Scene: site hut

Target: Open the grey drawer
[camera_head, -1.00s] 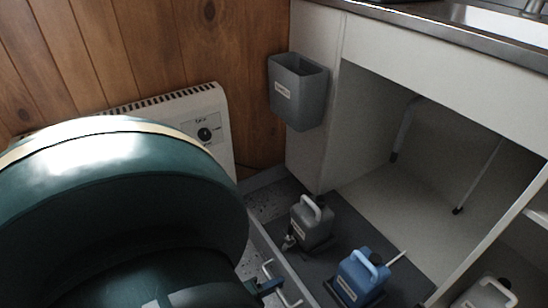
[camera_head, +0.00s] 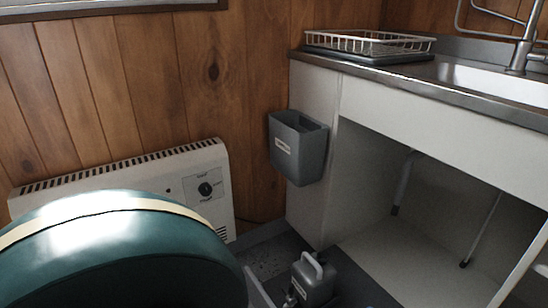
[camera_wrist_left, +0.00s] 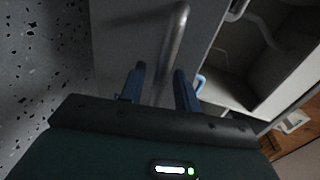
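The grey drawer's front panel (camera_wrist_left: 125,35) fills the upper middle of the left wrist view, with a bar handle (camera_wrist_left: 176,45) on it. My left gripper (camera_wrist_left: 160,72) is at this handle, its two blue fingers apart and the bar running between them. I cannot tell whether either finger touches the bar. In the head view only a short piece of the drawer front's top edge (camera_head: 259,290) shows at the bottom, beside my dark green arm. It stands out from the cabinet. My right gripper is out of view.
A white heater (camera_head: 150,172) stands against the wood wall. A grey bin (camera_head: 298,150) hangs on the side of the open sink cabinet (camera_head: 440,110). A wire dish rack (camera_head: 370,42) sits on the counter. Speckled floor (camera_wrist_left: 35,75) shows left in the wrist view.

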